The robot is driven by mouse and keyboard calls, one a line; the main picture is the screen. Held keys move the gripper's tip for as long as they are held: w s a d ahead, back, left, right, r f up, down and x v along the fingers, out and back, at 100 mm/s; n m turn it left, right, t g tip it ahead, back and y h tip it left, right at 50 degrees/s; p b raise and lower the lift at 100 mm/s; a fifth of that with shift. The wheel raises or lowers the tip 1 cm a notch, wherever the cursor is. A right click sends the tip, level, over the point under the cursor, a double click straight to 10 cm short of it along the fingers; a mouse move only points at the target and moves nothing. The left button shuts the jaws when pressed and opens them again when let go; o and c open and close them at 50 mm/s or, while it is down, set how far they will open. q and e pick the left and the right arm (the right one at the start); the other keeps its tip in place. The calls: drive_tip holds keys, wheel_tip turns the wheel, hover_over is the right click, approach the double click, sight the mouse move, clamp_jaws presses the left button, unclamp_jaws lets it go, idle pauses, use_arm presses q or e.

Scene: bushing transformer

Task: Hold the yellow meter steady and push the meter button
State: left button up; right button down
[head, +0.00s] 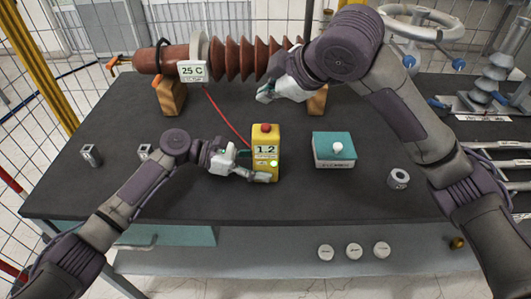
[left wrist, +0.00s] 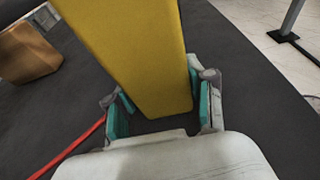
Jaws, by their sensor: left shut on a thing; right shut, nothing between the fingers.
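In the left wrist view the yellow meter (left wrist: 140,60) sits between the teal-padded fingers of the left gripper (left wrist: 158,112). My right gripper (head: 266,95) is shut and empty, held above and behind the meter, apart from the button, near the brown bushing.
A brown ribbed bushing (head: 250,60) with a 25 C tag (head: 192,72) lies on wooden blocks (head: 171,97) at the back. A red cable (head: 225,117) runs near the meter. A teal and white box (head: 334,150) and a metal ring (head: 398,178) stand to the right.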

drive_tip(key=shift+r, duration=0.3)
use_arm(q)
drive_tip(key=o, duration=0.9)
drive_tip(key=shift+o, duration=0.2)
